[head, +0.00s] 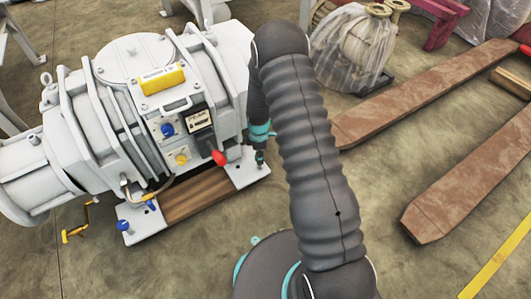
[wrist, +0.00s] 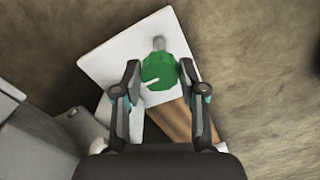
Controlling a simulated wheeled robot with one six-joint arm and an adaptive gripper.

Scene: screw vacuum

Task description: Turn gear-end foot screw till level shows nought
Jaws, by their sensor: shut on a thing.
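The white vacuum pump (head: 120,95) stands on wood with white foot plates at its base. At the right foot plate (head: 246,174) is a green-topped foot screw (head: 260,157). In the wrist view its round green knob (wrist: 158,72) has a white line pointing left. My gripper (wrist: 160,66) is shut on the green knob, one finger on each side. In the head view my arm comes down from above onto this screw. A yellow level (head: 162,79) lies on top of the pump; its reading is too small to tell.
A blue-topped screw (head: 123,226) stands on the left foot plate, with a yellow crank (head: 76,234) beside it. A red handle (head: 218,158) sticks out near my wrist. Rusty pallet forks (head: 430,95) lie right. Wooden timber (head: 200,196) runs between the feet.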

